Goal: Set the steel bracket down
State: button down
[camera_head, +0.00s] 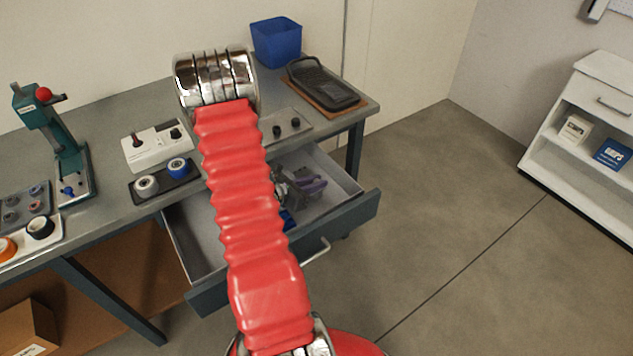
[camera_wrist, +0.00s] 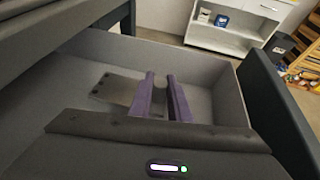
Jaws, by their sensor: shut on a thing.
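My gripper (camera_wrist: 160,86), with two purple fingers, is inside the open drawer (camera_wrist: 215,72) in the wrist view. It is shut on the steel bracket (camera_wrist: 112,88), a flat grey plate with dark holes that sticks out to the left of the fingers. The rest of the bracket is hidden by the fingers. I cannot tell whether the bracket touches the drawer floor. In the head view my gripper (camera_head: 302,184) shows at the drawer's right half, partly behind my red arm, and the bracket cannot be made out clearly.
The drawer (camera_head: 205,255) is pulled out below the grey workbench (camera_head: 105,118). A white shelf unit (camera_head: 590,130) stands right. The floor between is clear.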

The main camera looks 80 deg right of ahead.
jog(key=shift+f, duration=0.2)
jog(key=c, duration=1.7)
grip_release()
jog(key=shift+o, duration=0.2)
jog(key=v, duration=1.2)
jog(key=shift+r, duration=0.15)
